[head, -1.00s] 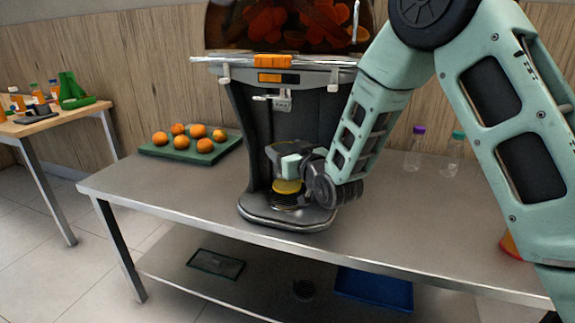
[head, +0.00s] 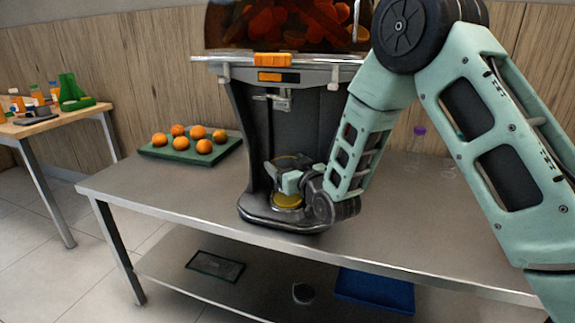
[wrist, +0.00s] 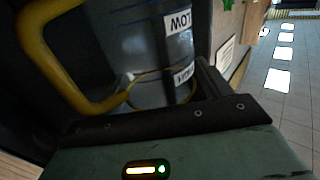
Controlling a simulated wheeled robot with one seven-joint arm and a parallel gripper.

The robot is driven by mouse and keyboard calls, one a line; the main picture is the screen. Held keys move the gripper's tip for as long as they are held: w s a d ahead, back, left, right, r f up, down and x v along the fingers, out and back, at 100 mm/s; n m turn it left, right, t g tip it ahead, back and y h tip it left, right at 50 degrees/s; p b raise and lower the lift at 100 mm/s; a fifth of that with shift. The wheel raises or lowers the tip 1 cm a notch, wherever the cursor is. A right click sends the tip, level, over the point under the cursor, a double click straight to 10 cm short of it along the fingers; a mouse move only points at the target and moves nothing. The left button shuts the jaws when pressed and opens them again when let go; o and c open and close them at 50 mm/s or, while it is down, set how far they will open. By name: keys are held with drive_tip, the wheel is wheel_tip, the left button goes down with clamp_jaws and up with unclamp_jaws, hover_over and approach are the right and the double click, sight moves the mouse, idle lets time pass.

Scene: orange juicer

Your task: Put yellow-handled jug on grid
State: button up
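The yellow-handled jug stands upright inside the juicer bay in the head view, mostly behind my gripper. Its yellow bottom (head: 287,201) shows low, at the juicer's base. In the wrist view the jug's grey body (wrist: 150,45) fills the upper middle, with white lettered labels, and its yellow handle (wrist: 40,55) curves at left. My gripper (head: 281,178) is at the jug's front, its fingers looking spread and one dark finger beside the body at right in the wrist view. The grid is hidden under the jug; I cannot see the exact contact.
The juicer (head: 262,115) stands on the metal table (head: 190,188). A green tray (head: 160,153) with several oranges is to its left. A blue tray (head: 375,290) lies on the lower shelf.

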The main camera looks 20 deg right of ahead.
drive_tip(key=shift+r, duration=0.15)
drive_tip(key=v, duration=1.2)
drive_tip(key=s+a+f+n+g, duration=0.2)
drive_tip(key=s+a+f+g, duration=0.1)
drive_tip(key=s+a+g, duration=0.75)
drive_tip(key=s+r+n+g+h, duration=0.1)
drive_tip(key=s+g, duration=0.2)
drive_tip(key=s, duration=0.7)
drive_tip(key=s+d+r+n+g+h, duration=0.1)
drive_tip(key=s+g, duration=0.3)
drive_tip(key=s, duration=0.6)
drive_tip(key=shift+s+d+r+n+h, duration=0.25)
drive_tip(key=shift+r+n+h, duration=0.15)
drive_tip(key=shift+n+h, duration=0.15)
drive_tip(key=shift+w, duration=0.1)
